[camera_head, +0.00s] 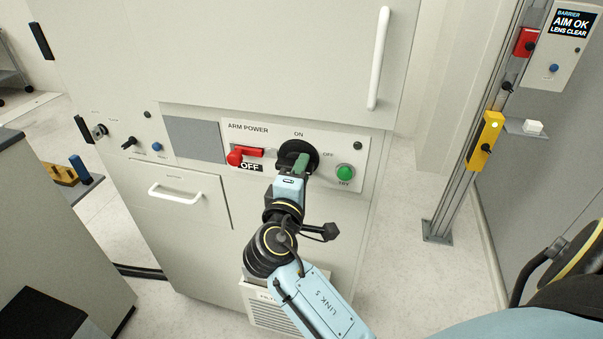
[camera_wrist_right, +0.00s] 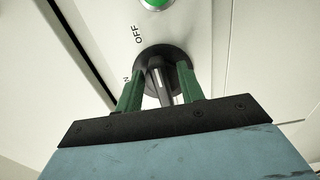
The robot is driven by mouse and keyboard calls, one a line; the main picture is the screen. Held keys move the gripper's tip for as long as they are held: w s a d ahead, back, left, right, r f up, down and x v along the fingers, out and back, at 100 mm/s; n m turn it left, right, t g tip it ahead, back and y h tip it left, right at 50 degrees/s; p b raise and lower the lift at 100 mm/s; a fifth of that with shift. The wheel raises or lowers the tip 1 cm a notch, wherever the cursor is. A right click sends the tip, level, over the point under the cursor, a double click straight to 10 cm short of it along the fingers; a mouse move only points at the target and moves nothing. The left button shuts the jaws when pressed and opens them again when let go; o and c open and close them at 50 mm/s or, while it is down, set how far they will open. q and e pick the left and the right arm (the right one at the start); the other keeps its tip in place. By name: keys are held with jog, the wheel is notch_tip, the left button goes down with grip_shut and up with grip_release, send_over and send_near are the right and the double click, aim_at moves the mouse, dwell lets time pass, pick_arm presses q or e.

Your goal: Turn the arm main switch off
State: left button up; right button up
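The black rotary switch (camera_head: 291,148) is on the ARM POWER panel (camera_head: 230,128), between the ON and OFF labels. My right gripper (camera_head: 300,165) is at the front of the switch and partly hides it. In the right wrist view, its two green fingers (camera_wrist_right: 160,80) stand on either side of the black switch handle (camera_wrist_right: 161,88), with gaps showing near the finger bases. Whether the tips touch it I cannot tell. A white mark shows on the handle; which label it points to is unclear. My left gripper is not in view.
A white door handle (camera_head: 379,60) is above. A metal post (camera_head: 455,180) stands farther right.

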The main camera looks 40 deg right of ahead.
jog(key=shift+a, duration=0.1)
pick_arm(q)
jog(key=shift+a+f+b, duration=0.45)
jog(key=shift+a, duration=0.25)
pick_arm(e)
jog(key=v, duration=1.3)
jog(key=shift+s, duration=0.2)
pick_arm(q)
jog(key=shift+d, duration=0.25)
